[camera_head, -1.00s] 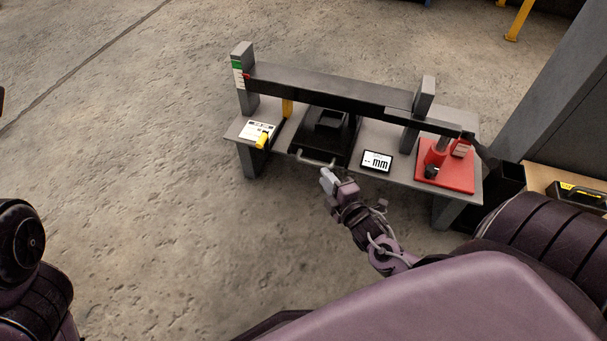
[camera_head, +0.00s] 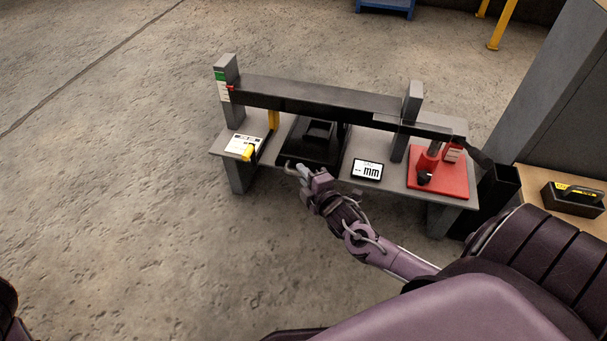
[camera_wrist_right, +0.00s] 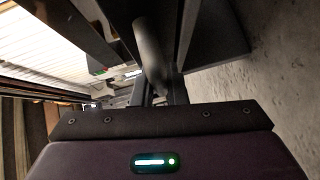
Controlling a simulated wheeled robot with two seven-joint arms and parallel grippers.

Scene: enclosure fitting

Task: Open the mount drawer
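The mount drawer (camera_head: 298,152) is a flat black unit set in the grey bench under the long beam, with a raised black block on it. Its front sits about level with the bench's front edge. Its grey bar handle (camera_head: 288,163) sticks out at the front and also shows close up in the right wrist view (camera_wrist_right: 152,45). My right gripper (camera_head: 302,172) is at the handle's right part, and the bar runs down to its dark fingers (camera_wrist_right: 159,95). Whether the fingers are closed on the bar cannot be made out. My left gripper is out of view.
The dark beam (camera_head: 320,107) spans above. The floor in front is clear.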

